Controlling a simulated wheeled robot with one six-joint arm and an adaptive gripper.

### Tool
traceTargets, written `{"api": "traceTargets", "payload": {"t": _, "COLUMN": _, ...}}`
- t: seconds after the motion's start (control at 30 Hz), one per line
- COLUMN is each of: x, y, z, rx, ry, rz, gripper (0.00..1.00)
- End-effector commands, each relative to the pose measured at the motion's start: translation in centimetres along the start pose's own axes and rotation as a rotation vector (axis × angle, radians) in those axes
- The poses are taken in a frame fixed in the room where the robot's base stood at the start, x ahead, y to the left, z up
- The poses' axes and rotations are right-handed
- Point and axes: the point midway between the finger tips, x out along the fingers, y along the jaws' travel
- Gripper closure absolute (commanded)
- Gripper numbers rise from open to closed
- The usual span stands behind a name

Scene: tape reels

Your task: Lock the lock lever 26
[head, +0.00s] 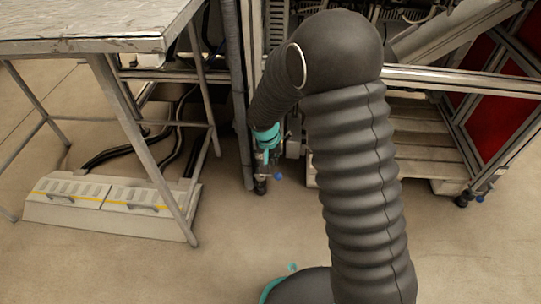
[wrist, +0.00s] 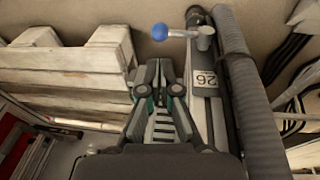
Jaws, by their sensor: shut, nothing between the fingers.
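The lock lever (wrist: 183,33) has a blue ball knob (wrist: 160,32) at its left end and a grey hub (wrist: 205,38) at its right end. It lies roughly level across the top of the wrist view. A white label reading 26 (wrist: 206,80) is on the metal post below the hub. My gripper (wrist: 154,74) is shut and empty, below the knob in the wrist view and apart from it. In the head view the blue knob (head: 280,176) shows low beside the frame's foot, just below my gripper (head: 265,158). The lever arm is hardly visible there.
A wooden pallet (wrist: 70,75) fills the left of the wrist view. A grey corrugated hose or column (wrist: 245,90) runs along the post's right side. In the head view a metal table (head: 90,45) stands at left, with a machine frame rail (head: 450,80) at right. Floor in front is clear.

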Motion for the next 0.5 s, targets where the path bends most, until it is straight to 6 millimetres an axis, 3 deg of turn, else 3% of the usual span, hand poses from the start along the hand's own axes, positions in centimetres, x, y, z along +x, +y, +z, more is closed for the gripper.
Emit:
{"api": "traceTargets", "payload": {"t": 0.2, "x": 4.4, "y": 0.0, "z": 0.1, "rx": -0.001, "ry": -0.002, "rz": 0.002, "gripper": 1.00}}
{"api": "traceTargets", "payload": {"t": 0.5, "x": 8.2, "y": 0.0, "z": 0.0, "rx": 0.000, "ry": -0.001, "rz": 0.001, "gripper": 1.00}}
